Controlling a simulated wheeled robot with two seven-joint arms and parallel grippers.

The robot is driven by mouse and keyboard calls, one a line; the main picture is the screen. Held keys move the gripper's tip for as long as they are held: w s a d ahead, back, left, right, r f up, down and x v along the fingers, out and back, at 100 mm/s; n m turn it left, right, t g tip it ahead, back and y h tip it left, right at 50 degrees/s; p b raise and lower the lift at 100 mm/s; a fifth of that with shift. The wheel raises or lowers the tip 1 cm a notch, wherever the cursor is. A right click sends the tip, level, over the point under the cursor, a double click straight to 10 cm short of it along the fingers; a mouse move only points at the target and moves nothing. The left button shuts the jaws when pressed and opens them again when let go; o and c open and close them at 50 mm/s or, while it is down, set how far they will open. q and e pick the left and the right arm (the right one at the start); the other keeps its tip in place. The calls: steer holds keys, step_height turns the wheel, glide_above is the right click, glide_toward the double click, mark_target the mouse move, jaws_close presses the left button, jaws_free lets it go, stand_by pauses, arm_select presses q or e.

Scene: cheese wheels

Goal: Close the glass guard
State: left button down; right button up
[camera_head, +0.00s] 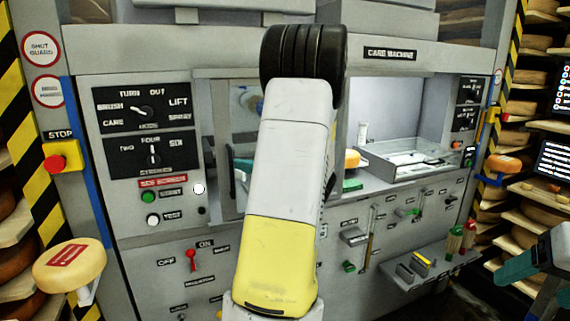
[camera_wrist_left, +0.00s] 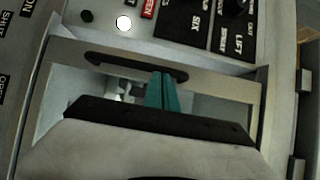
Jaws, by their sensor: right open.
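The glass guard (camera_head: 213,128) is a framed clear pane over the left part of the machine's opening; my left arm hides part of it. The opening right of the arm is uncovered. The guard's dark handle (camera_head: 231,172) stands upright there and also shows in the left wrist view (camera_wrist_left: 112,63). My left gripper (camera_wrist_left: 161,80) has its teal fingers close together, tips at the handle's edge. Whether they touch it I cannot tell. In the head view the arm mostly hides this gripper. My right gripper (camera_head: 518,268) is open at the lower right, partly cut off.
A tray-like fixture (camera_head: 410,160) and a yellow cheese (camera_head: 352,158) sit in the uncovered opening. A control panel (camera_head: 150,128) is left of the guard. A red stop button (camera_head: 56,163) and a cheese wheel (camera_head: 68,266) are at far left. Cheese shelves (camera_head: 520,215) stand at right.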

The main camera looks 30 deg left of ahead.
arm_select(q)
steer(key=shift+s+a, duration=0.7)
steer(key=shift+s, duration=0.2)
steer(key=shift+s+a, duration=0.65)
steer(key=shift+s, duration=0.2)
steer(key=w+d, duration=0.2)
steer(key=d, duration=1.1)
steer(key=s+d+f+n+g+h, duration=0.1)
steer(key=s+d+f+h, duration=0.25)
steer(key=s+h, duration=0.3)
steer(key=s+d+f+h, duration=0.3)
steer(key=s+d+h, duration=0.2)
steer(key=s, duration=0.2)
steer(key=s+d+r+t+h, duration=0.1)
steer(key=d+r+t+h, duration=0.2)
steer(key=d, duration=0.6)
steer(key=s+d+r+t+h, duration=0.1)
steer(key=d+r+t+h, duration=0.2)
steer(key=d, duration=0.6)
steer(key=h, duration=0.2)
steer(key=shift+s+m+h, duration=0.15)
steer(key=shift+m+h, duration=0.2)
steer(key=shift+m, duration=0.05)
